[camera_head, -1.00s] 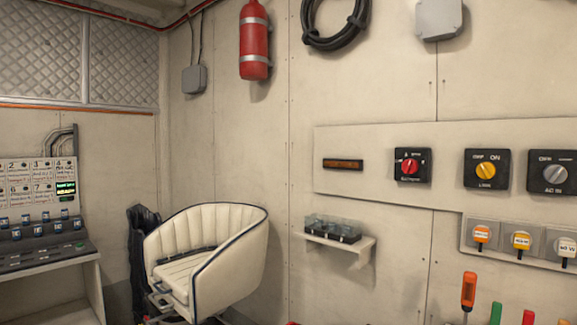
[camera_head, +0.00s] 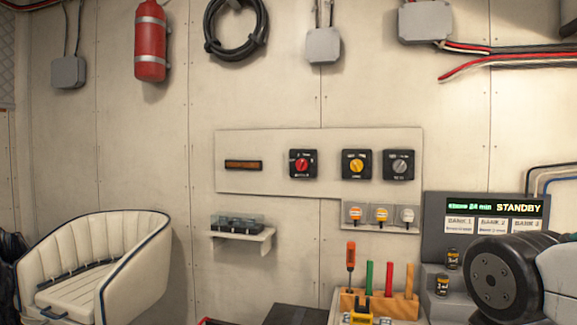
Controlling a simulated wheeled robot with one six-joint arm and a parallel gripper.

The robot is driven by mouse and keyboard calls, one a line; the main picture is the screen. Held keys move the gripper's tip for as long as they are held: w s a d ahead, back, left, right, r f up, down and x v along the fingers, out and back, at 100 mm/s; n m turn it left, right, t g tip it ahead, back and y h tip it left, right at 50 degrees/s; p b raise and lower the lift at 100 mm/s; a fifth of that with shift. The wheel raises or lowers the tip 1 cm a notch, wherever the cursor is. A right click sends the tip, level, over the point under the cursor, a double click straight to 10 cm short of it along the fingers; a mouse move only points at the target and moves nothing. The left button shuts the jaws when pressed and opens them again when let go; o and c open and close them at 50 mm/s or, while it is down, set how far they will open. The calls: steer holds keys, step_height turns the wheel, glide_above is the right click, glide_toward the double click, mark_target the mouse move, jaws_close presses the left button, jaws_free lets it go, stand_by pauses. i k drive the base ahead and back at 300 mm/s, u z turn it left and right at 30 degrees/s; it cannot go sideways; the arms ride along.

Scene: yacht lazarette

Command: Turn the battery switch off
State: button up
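Three black square switches sit in a row on a pale wall panel (camera_head: 240,183). The left one is a red-knob switch (camera_head: 302,165), the middle one a yellow-knob switch (camera_head: 357,165), and the right one a grey-knob switch (camera_head: 399,165). The lettering is too small to read surely, so I cannot tell for certain which is the battery switch or which position each knob points to. A dark round part with a pale section at the lower right looks like my arm. My gripper is not in view.
Below the panel are a small shelf (camera_head: 241,236) and a row of tagged sockets (camera_head: 381,214). A wooden rack (camera_head: 398,304) with upright coloured handles and a STANDBY display unit (camera_head: 482,213) stand at lower right. A white seat (camera_head: 95,265) is at left.

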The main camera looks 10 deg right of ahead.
mark_target(302, 164)
steer(key=k, duration=0.6)
steer(key=u, duration=0.5)
steer(key=i, duration=1.55)
steer(key=z, duration=0.15)
